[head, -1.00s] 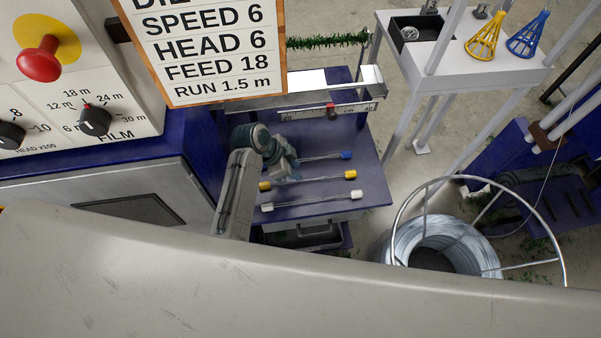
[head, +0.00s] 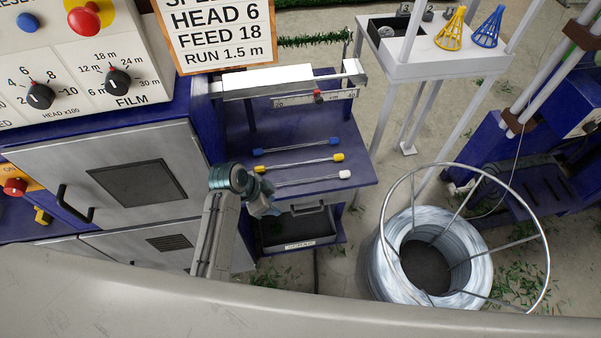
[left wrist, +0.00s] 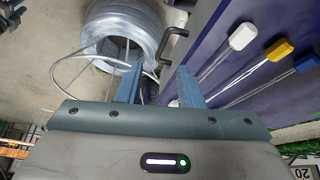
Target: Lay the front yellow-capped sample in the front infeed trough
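A yellow-capped sample (head: 298,162), a thin rod with a cap at each end, lies on the blue table between a blue-capped one (head: 308,147) behind it and a white-capped one (head: 315,179) in front. In the left wrist view, one white cap (left wrist: 243,36), one yellow cap (left wrist: 278,50) and one blue cap (left wrist: 306,62) show at upper right. My left gripper (head: 265,207) is at the table's front left edge, hiding the white-capped sample's left end. Its fingers (left wrist: 160,85) are apart, with nothing held between them. My right gripper is out of view. I cannot identify the front infeed trough.
The blue table (head: 225,133) carries a metal rail with a scale (head: 285,87) at its back. An open bin (head: 290,237) sits below its front. A wire coil (head: 395,275) in a hoop frame stands at right. A machine cabinet (head: 110,170) blocks the left.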

